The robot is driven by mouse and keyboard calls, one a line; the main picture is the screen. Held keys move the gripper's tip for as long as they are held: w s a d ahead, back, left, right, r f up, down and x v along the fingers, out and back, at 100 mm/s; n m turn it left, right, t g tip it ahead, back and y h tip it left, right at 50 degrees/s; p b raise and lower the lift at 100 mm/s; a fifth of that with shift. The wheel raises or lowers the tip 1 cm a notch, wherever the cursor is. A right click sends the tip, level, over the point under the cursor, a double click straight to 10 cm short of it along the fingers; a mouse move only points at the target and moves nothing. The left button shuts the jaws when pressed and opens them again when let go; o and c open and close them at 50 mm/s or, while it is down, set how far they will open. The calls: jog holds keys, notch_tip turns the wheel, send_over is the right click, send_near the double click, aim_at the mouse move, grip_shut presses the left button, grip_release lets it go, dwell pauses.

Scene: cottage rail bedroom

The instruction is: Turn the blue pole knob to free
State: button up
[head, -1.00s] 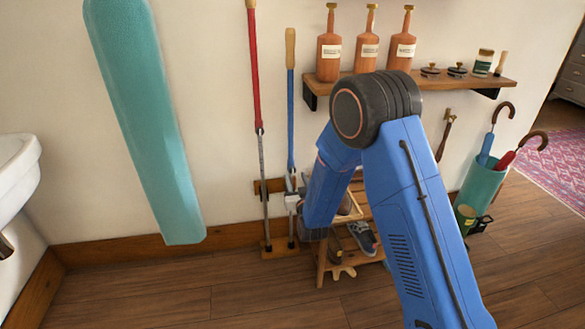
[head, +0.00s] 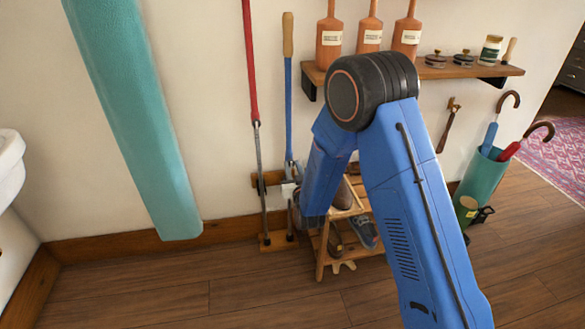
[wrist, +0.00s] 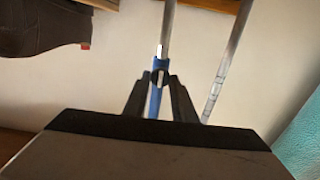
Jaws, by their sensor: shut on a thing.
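The blue pole (head: 288,112) stands upright against the wall, with a tan handle on top and a grey lower shaft. My gripper (head: 291,192) is at the pole, near where its blue part meets the grey shaft. In the wrist view, the dark fingers (wrist: 159,88) are closed around a blue part (wrist: 155,103) of the pole at this joint. The knob cannot be told apart from the pole there, and its turn position does not show. The red pole (head: 251,65) stands just to the left, apart from my gripper; its grey shaft (wrist: 222,72) shows in the wrist view.
A wooden rack (head: 321,262) with shoes stands close right of the poles. A wall shelf (head: 480,71) with bottles is above it. An umbrella stand (head: 480,178) is at the right. A teal hanging thing (head: 135,120) is at the left. Floor in front is clear.

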jog(key=shift+n, duration=0.3)
jog(key=n, duration=0.3)
jog(key=shift+n, duration=0.4)
jog(key=n, duration=0.4)
jog(key=shift+a, duration=0.1)
jog(key=n, duration=0.5)
jog(key=shift+f, duration=0.1)
jog(key=shift+n, duration=2.3)
jog(key=o, duration=1)
